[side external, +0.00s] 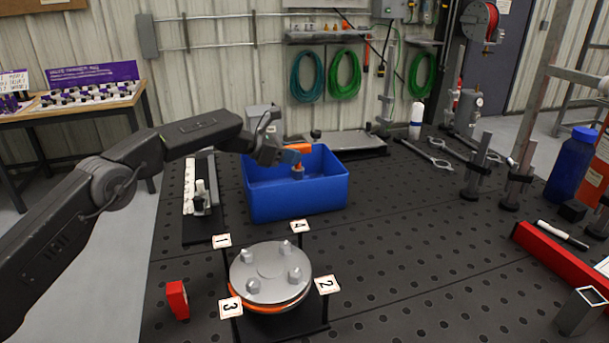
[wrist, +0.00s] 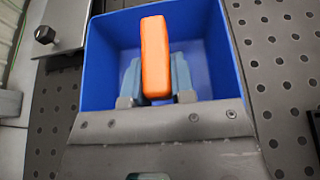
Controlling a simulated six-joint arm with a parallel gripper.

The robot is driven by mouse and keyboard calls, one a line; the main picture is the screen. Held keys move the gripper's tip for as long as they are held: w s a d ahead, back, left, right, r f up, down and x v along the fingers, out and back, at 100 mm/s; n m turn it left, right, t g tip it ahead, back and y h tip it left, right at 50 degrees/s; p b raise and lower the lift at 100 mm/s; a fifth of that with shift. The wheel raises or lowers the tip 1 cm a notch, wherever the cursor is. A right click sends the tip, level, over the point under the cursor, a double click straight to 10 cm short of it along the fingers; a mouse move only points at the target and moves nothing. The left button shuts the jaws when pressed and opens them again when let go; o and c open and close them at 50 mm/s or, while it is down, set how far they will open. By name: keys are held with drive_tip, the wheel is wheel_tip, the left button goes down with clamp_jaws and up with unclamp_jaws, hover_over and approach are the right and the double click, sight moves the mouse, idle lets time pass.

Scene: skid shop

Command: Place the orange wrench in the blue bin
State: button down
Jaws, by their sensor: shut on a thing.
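The orange wrench (wrist: 155,55) is clamped between the fingers of my gripper (wrist: 157,82) in the wrist view, with its orange end over the blue bin (wrist: 98,62). The blue bin (side external: 300,200) stands upright and open on the black table. The lower part of the wrench is hidden by my gripper in the wrist view. I cannot tell whether the wrench touches the bin.
A round grey flange (side external: 270,272) with numbered tags stands in front of the bin. A red block (side external: 177,299) lies left of it. A narrow rack (side external: 200,195) is left of the bin, and a flat grey plate (side external: 345,144) lies behind it.

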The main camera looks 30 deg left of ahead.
sight(297, 173)
drive_tip(key=shift+w+d+f, duration=0.25)
drive_tip(key=shift+d+f, duration=0.35)
drive_tip(key=shift+f, duration=0.45)
drive_tip(key=shift+w+d+f, duration=0.2)
drive_tip(key=shift+d+f, duration=0.4)
drive_tip(key=shift+f, duration=0.4)
drive_tip(key=shift+w+d+f, duration=0.25)
drive_tip(key=shift+d+f, duration=0.35)
drive_tip(key=shift+f, duration=0.45)
drive_tip(key=shift+f, duration=0.15)
drive_tip(key=c, duration=1)
unclamp_jaws()
drive_tip(key=shift+o, duration=0.2)
